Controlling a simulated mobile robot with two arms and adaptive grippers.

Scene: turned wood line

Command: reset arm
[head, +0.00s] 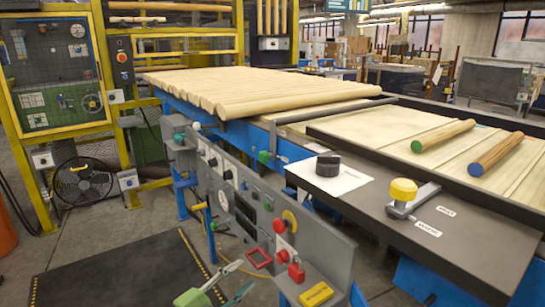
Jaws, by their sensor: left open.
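A yellow knob (404,190) sits over a grey metal arm or plate (421,199) on the dark ledge at the right. Two small white labels (428,229) lie beside it; their print is too small to read surely. My left gripper (247,273) shows at the bottom, with its two fingers apart and nothing between them. It is in front of the grey control panel, low and well to the left of the yellow knob. My right gripper is not in view.
A black knob (328,164) stands on a white sheet on the ledge. The grey control panel (265,215) carries red, yellow and green controls. Two round rods, green-ended (443,136) and blue-ended (495,154), lie on boards. A dark mat (120,272) covers the floor at lower left.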

